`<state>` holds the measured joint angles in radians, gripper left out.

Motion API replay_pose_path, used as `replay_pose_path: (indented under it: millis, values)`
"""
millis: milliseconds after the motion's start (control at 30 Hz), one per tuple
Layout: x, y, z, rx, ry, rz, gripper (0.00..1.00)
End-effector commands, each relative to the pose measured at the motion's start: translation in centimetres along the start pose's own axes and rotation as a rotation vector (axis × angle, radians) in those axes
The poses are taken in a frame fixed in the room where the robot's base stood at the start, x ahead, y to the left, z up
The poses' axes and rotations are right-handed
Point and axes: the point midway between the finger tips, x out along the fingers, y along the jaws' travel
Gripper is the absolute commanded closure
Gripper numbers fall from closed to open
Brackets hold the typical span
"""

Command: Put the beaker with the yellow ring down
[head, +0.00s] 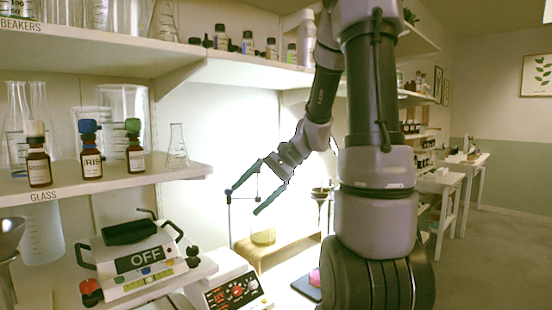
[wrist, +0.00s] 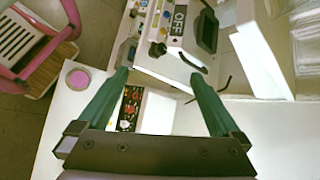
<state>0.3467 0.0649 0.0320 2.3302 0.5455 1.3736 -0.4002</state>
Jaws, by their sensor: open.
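My gripper (head: 243,201) is open in the head view, its two teal fingers spread and nothing between them. In the wrist view my gripper (wrist: 158,76) is also open and empty. A clear beaker (head: 263,234) with a yellowish tint stands upright on a wooden ledge, below and slightly right of the fingertips and apart from them. It is small and glare-washed, so I cannot tell whether the yellow is a ring. The beaker is not recognisable in the wrist view.
A device marked OFF (head: 140,259) and a white box with red displays (head: 232,293) stand at lower left. The glass shelf (head: 120,187) holds several bottles and a flask. A pink round dish (wrist: 78,79) sits on a white top (wrist: 60,125), mostly bare.

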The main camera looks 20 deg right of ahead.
Motion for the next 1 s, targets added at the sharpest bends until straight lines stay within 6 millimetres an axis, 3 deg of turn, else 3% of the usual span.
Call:
replay_pose_path:
  millis: [33,200,500,700,1000]
  values:
    - [-0.5,0.2,1.8,-0.072,0.052,0.047,0.00]
    - [-2.7,1.6,5.9,-0.286,0.250,0.183,0.00]
    - [-7.7,3.1,10.9,-0.625,0.614,0.266,0.00]
    - [-9.6,3.2,12.3,-0.729,0.737,0.257,0.00]
    - [-9.9,3.2,12.4,-0.740,0.753,0.256,0.00]
